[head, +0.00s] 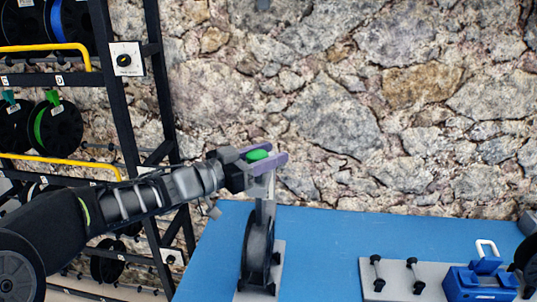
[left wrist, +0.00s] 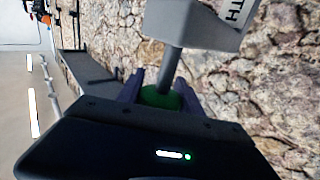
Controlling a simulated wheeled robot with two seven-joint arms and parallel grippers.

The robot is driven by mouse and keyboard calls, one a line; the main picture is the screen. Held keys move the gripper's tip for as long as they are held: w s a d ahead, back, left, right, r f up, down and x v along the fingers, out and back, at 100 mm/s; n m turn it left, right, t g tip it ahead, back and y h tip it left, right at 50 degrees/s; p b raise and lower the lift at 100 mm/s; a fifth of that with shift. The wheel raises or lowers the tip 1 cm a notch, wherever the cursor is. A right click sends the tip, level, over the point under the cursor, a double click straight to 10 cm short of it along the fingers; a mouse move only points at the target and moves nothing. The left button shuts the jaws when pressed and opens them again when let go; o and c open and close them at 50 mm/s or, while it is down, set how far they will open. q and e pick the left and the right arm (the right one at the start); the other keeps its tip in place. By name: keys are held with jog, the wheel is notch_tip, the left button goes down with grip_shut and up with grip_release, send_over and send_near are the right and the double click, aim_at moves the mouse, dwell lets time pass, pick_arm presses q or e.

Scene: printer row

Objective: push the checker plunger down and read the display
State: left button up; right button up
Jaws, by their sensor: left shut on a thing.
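The checker (head: 267,218) stands at the left front part of the blue table, an upright grey post with a dark spool (head: 258,247) at its foot. The green knob of its plunger (head: 258,155) is at the top of the post. My left gripper (head: 264,159) is shut on this knob, with a purple finger on each side. In the left wrist view the green knob (left wrist: 160,97) sits between the fingers, and a grey rod (left wrist: 169,68) runs from it to a grey block (left wrist: 197,22) with partly cut-off lettering. I cannot see a display. My right gripper is not in view.
A blue table (head: 325,240) fills the lower right, clear in its middle. A grey plate (head: 393,284) with two black pegs and a blue device (head: 482,280) stand at right. A black rack (head: 127,105) with spools is at left. A stone wall closes the back.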

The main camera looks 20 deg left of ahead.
pick_arm(q)
jog(key=c, duration=0.3)
jog(key=shift+f, duration=0.65)
jog(key=o, duration=1.1)
jog(key=shift+o, duration=0.2)
jog(key=v, duration=0.8)
